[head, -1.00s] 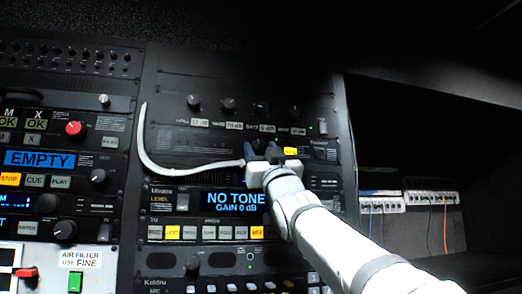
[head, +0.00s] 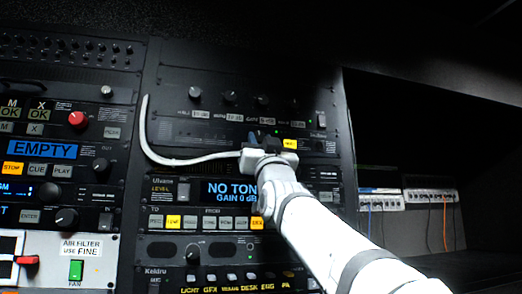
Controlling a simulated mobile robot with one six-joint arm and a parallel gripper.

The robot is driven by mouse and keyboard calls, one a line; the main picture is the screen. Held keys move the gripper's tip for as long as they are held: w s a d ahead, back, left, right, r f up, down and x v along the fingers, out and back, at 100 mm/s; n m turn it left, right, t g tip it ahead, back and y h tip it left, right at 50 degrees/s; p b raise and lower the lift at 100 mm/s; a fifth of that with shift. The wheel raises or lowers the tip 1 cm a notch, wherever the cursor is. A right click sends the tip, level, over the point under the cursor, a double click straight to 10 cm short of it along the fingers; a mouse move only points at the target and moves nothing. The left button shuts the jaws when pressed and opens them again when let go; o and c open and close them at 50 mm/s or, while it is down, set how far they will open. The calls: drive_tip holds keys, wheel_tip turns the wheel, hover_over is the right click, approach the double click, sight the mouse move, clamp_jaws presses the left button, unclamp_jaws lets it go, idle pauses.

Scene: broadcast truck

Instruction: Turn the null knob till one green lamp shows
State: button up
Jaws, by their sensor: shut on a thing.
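My gripper (head: 264,140) is at the upper panel of the middle rack, just left of a lit yellow label (head: 290,144). Its dark fingers are shut on a knob, which I take to be the null knob; the fingers and wrist hide it. Below, a blue display (head: 222,190) reads "NO TONE, GAIN 0 dB", its right end covered by my arm. A row of small dark knobs (head: 230,97) sits above the gripper.
A white curved cable (head: 160,157) runs from my wrist across the panel's left. The left rack has an "EMPTY" display (head: 42,150), a red knob (head: 78,119) and a green fan switch (head: 76,270). A dark open bay (head: 410,255) with patch panels (head: 430,196) lies to the right.

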drive_tip(key=m+h, duration=0.2)
drive_tip(key=shift+s+r+m+t, duration=0.1)
drive_tip(key=shift+m+t, duration=0.2)
drive_tip(key=shift+m+h, duration=0.5)
drive_tip(key=shift+h, duration=0.1)
drive_tip(key=o, duration=1)
drive_tip(key=shift+a, duration=0.1)
drive_tip(key=b+v, duration=0.4)
drive_tip(key=v, duration=0.4)
